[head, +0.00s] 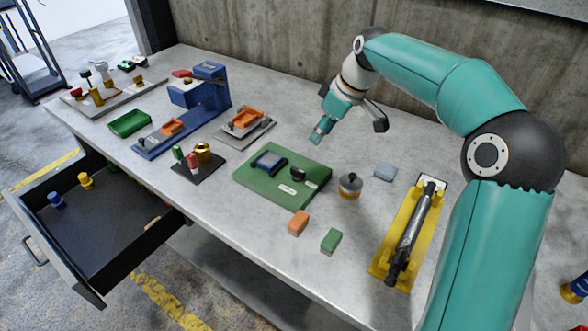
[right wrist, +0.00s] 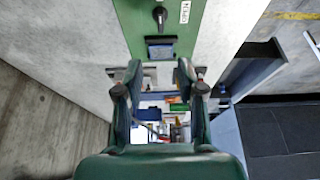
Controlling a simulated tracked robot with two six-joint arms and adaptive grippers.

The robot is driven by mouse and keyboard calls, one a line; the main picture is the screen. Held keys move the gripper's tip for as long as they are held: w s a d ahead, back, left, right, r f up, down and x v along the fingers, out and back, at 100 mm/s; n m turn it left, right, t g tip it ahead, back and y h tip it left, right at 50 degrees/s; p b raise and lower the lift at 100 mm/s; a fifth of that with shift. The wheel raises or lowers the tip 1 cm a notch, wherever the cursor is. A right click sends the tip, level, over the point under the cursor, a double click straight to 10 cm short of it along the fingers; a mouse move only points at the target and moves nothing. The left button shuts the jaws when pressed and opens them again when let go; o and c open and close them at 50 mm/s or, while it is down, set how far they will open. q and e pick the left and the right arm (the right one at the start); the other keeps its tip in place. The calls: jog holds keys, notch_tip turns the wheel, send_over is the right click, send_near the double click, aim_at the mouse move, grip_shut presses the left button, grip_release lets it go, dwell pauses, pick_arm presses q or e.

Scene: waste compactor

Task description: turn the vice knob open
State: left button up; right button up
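A green board (head: 270,193) lies on the workbench. It carries a small black knob (head: 298,174) with white labels beside it, and a dark block with a blue top (head: 269,162). I take this knob for the vice knob. My right gripper (head: 348,124) hangs above the bench, behind and to the right of the board, open and empty. In the right wrist view the knob (right wrist: 159,16) and blue-topped block (right wrist: 160,47) show beyond the open fingers (right wrist: 160,88). The knob is apart from the fingers. My left gripper is not in view.
A blue stand (head: 208,92) is farther left. An open drawer (head: 105,232) juts from the bench front.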

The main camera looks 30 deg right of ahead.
aim_at(298, 169)
jog(key=p+x, duration=0.1)
jog(key=x, duration=1.5)
jog(key=shift+a+f, duration=0.1)
grip_shut()
